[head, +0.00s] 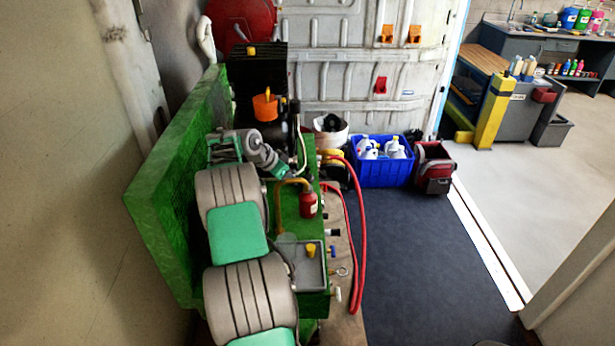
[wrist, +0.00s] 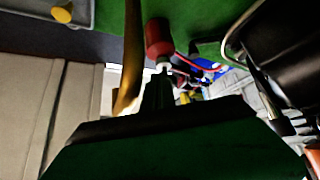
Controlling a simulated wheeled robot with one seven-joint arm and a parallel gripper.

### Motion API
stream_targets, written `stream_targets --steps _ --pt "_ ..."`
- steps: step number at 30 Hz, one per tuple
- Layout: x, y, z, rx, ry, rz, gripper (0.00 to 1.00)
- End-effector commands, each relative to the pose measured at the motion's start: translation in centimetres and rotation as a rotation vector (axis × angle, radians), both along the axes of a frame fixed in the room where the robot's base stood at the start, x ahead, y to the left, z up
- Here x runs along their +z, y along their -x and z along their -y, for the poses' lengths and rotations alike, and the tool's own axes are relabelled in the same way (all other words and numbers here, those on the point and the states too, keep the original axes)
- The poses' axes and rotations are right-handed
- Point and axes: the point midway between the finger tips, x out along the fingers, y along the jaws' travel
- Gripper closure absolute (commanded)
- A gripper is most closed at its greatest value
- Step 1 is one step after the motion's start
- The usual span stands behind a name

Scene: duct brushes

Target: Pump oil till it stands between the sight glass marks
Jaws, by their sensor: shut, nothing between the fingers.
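My gripper (head: 287,174) is over the green bench in the head view, near the top of a small red cylinder (head: 308,205). In the wrist view my gripper's fingers (wrist: 161,80) are together and empty, close to the pale end of the red cylinder (wrist: 158,38). I cannot tell whether they touch it. A bent brass-coloured pipe (head: 279,204) stands left of the cylinder; it also shows in the wrist view (wrist: 134,45). I cannot make out the sight glass, its marks or an oil level.
A grey tray (head: 288,272) with a yellow knob (head: 312,251) sits at the bench's near end. An orange-capped part (head: 265,106) stands behind. Red hoses (head: 361,235) hang at the right. A blue crate (head: 382,172) stands beyond; the dark floor mat (head: 415,260) is clear.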

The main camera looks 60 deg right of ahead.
Motion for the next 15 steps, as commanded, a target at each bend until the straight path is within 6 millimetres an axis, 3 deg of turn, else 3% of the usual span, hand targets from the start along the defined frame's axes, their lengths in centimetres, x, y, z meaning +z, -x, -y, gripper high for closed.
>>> stream_targets --steps 6,15 --pt "3.3 -0.8 -2.2 0.010 0.006 0.004 1.00" --pt "4.3 -0.4 -2.6 -0.001 0.008 0.006 1.00"
